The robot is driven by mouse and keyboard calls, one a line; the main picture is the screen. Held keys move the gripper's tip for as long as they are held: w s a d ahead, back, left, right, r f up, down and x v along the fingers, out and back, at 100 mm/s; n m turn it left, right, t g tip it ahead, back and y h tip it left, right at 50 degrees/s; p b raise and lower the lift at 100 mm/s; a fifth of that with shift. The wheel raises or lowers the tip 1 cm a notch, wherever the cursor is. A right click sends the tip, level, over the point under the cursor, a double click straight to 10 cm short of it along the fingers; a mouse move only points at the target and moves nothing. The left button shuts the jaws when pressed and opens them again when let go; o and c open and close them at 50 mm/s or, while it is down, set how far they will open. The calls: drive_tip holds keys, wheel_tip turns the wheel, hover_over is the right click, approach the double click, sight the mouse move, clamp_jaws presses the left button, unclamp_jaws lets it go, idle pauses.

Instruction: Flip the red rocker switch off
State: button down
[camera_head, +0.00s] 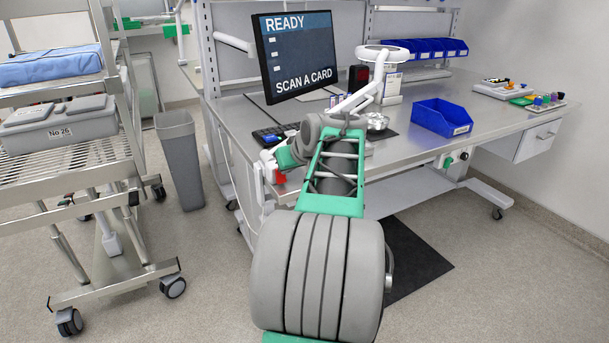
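A small red block (280,177), which looks like the red rocker switch, shows at the front left edge of the workbench, just under the tabletop. It is small and partly covered by my arm, so I cannot tell its position, on or off. My gripper (268,160) is at the bench's front left corner, just above and left of the red block. Its fingers are too small and too hidden behind my wrist to show whether they are open or shut. I cannot tell whether they touch the red block.
The steel workbench (420,150) carries a monitor (293,55) reading "READY, SCAN A CARD", a keyboard (273,133), a blue bin (441,118) and a white lamp-like stand (381,60). A grey waste bin (180,160) and a wire rack cart (80,155) stand left. A dark mat (415,262) lies right.

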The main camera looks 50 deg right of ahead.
drive_tip(key=shift+w+a+r, duration=0.15)
drive_tip(key=shift+w+a, duration=0.2)
drive_tip(key=shift+d, duration=0.15)
idle(0.3)
idle(0.5)
